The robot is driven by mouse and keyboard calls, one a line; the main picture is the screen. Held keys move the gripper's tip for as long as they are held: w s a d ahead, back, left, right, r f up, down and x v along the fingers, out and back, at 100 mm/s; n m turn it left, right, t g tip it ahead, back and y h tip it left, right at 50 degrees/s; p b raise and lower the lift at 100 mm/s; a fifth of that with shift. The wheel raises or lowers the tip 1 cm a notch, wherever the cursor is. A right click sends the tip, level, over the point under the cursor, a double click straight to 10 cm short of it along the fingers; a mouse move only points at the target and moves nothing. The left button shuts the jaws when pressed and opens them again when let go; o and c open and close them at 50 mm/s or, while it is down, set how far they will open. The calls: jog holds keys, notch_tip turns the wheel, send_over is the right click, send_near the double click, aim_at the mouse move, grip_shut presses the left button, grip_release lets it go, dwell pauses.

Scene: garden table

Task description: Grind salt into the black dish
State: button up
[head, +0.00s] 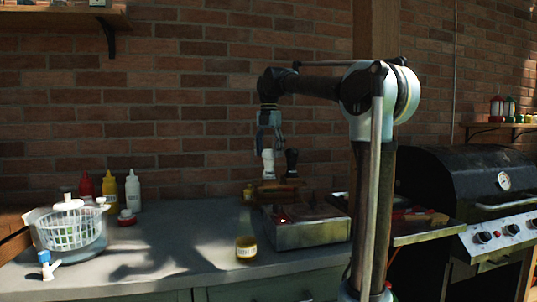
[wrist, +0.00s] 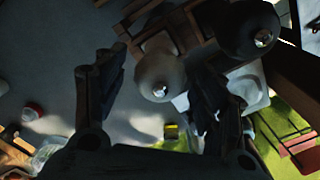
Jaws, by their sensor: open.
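A white grinder (head: 268,164) stands upright on a wooden stand (head: 268,189) by the brick wall. A dark grinder (head: 291,163) stands close to its right. My gripper (head: 269,146) points down over the white grinder, open, with its fingertips near the grinder's top. In the wrist view the white grinder's round top (wrist: 158,76) shows between my two spread fingers, and the dark grinder's top (wrist: 240,28) is beyond the right finger. I cannot tell whether a finger touches the white grinder. I cannot pick out the black dish in either view.
A metal box (head: 305,234) stands in front of the grinders, with a yellow jar (head: 246,247) beside it. A salad spinner (head: 70,230) and sauce bottles (head: 108,191) are at left. A grill (head: 480,190) is at right. The counter's middle left (head: 180,240) is clear.

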jog(key=shift+f, duration=0.1)
jog(key=c, duration=1.1)
jog(key=shift+o, duration=0.2)
jog(key=shift+m, duration=0.3)
jog(key=m, duration=0.3)
jog(key=shift+m, duration=0.3)
jog(key=m, duration=0.4)
jog(key=shift+m, duration=0.3)
jog(key=m, duration=0.4)
jog(key=shift+m, duration=2.5)
